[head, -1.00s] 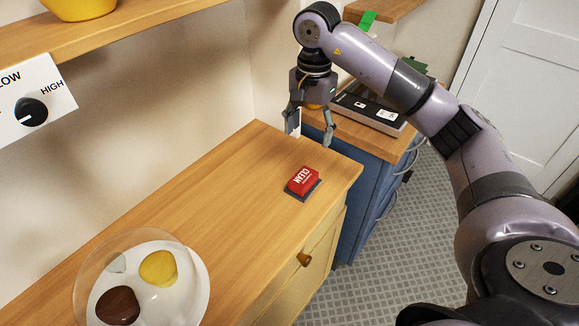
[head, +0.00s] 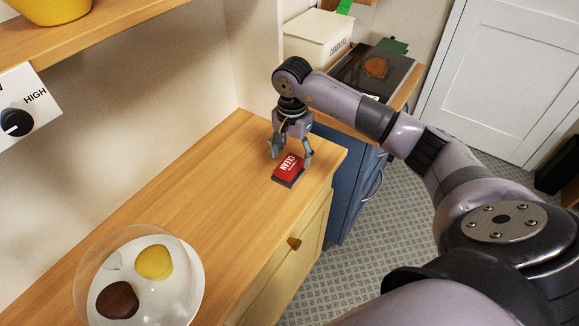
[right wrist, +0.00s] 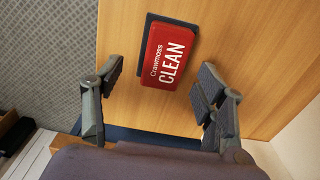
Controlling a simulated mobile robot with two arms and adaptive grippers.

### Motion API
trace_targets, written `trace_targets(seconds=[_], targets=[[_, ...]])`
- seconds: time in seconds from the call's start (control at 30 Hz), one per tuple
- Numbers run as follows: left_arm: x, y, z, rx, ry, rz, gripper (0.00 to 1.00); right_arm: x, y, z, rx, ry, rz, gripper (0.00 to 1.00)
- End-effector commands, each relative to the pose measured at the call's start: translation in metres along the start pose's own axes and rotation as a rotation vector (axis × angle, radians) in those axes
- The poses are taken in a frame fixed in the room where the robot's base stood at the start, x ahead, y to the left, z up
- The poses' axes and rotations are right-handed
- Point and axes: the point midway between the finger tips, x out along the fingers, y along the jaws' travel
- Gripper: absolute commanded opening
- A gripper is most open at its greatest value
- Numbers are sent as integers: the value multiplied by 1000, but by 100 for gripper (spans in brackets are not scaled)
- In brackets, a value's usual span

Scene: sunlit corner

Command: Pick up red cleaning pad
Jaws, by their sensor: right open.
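The red cleaning pad (head: 288,166) lies on its dark grey base near the right end of the wooden counter (head: 190,200). In the right wrist view the pad (right wrist: 168,55) shows white lettering reading "CLEAN" and sits just beyond the fingers, between their lines. My right gripper (head: 291,158) is open, pointing down, just above and behind the pad. In the right wrist view the open fingers (right wrist: 157,85) are apart with nothing between their tips. I cannot see contact with the pad. My left gripper is not in view.
A clear-domed white plate (head: 150,290) with yellow and brown items stands at the counter's near left. A crackers box (head: 318,38) and a dark tray (head: 372,72) are beyond the counter. A shelf (head: 90,30) and a dial panel (head: 22,110) are at the left.

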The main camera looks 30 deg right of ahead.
Motion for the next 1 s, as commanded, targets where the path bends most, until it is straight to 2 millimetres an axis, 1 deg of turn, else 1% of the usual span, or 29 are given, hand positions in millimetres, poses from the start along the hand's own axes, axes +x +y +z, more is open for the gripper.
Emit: trace_targets(seconds=[0.03, 0.13, 0.2, 0.3, 0.4, 0.57, 1.0], targets=[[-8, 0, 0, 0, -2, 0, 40, 5, -1, 2, -1, -5, 5, 65], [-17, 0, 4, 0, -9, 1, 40, 20, -5, 4, 0, -6, 6, 65], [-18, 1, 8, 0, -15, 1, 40, 31, -5, 3, 1, -5, 4, 65], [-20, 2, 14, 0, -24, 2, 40, 41, -6, 3, 0, -3, 2, 65], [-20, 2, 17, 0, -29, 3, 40, 45, -6, 2, 0, -1, 1, 65], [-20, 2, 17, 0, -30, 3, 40, 45, -6, 2, -1, 0, 1, 65], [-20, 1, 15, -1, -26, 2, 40, 45, -6, 2, 0, -1, 1, 36]])
